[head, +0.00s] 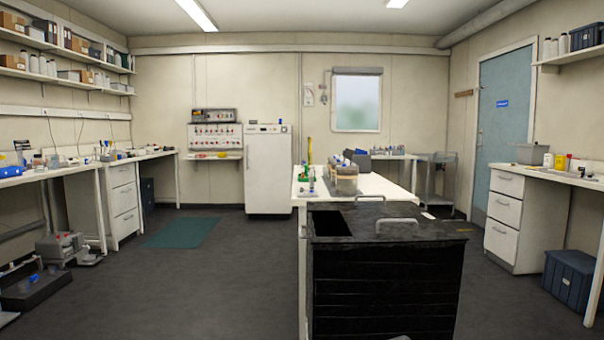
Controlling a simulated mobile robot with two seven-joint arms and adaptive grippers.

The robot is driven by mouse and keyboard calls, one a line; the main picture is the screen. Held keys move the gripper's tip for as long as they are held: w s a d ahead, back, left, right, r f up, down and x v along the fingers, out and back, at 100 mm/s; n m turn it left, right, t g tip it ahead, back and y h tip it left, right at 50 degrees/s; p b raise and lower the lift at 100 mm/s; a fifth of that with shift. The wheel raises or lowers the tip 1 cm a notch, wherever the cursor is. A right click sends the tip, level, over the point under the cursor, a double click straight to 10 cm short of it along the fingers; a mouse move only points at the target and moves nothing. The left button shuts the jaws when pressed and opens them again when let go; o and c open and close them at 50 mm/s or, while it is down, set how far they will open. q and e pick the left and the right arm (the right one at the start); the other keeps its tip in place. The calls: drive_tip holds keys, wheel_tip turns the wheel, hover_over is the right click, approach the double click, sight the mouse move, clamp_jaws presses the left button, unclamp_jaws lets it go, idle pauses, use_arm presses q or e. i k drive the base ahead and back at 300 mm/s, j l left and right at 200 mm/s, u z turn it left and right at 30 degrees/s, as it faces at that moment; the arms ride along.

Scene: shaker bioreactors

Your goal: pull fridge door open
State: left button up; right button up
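The white upright fridge (269,172) stands against the back wall, a little left of the picture's middle. Its door faces me and looks shut. A small dark mark shows near the door's upper left edge; I cannot tell whether it is the handle. Neither of my grippers is in view, and nothing touches the fridge.
A black box (385,285) with metal handles stands close in front, beside the white central bench (385,184). A green mat (182,233) lies on the floor left of the fridge. Benches line both sides. Open floor (230,280) leads toward the fridge.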

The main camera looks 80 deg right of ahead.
sight(267, 157)
drive_tip(key=z, duration=2.35)
drive_tip(key=i+j+u, duration=0.6)
drive_tip(key=i, duration=0.15)
drive_tip(key=i+j+u, duration=0.1)
drive_tip(key=i, duration=0.4)
drive_tip(key=i+j, duration=0.25)
drive_tip(key=i, duration=0.25)
drive_tip(key=i+j+u, duration=0.15)
drive_tip(key=i, duration=0.3)
drive_tip(key=i+l+z, duration=0.15)
drive_tip(key=i+z, duration=0.35)
drive_tip(key=i, duration=0.2)
drive_tip(key=i+j+z, duration=0.15)
drive_tip(key=i+z, duration=0.35)
drive_tip(key=i, duration=3.65)
drive_tip(key=i+z, duration=0.15)
drive_tip(key=i, duration=0.35)
drive_tip(key=i+j+z, duration=0.2)
drive_tip(key=i, duration=0.3)
drive_tip(key=i+j+z, duration=0.15)
drive_tip(key=i, duration=0.35)
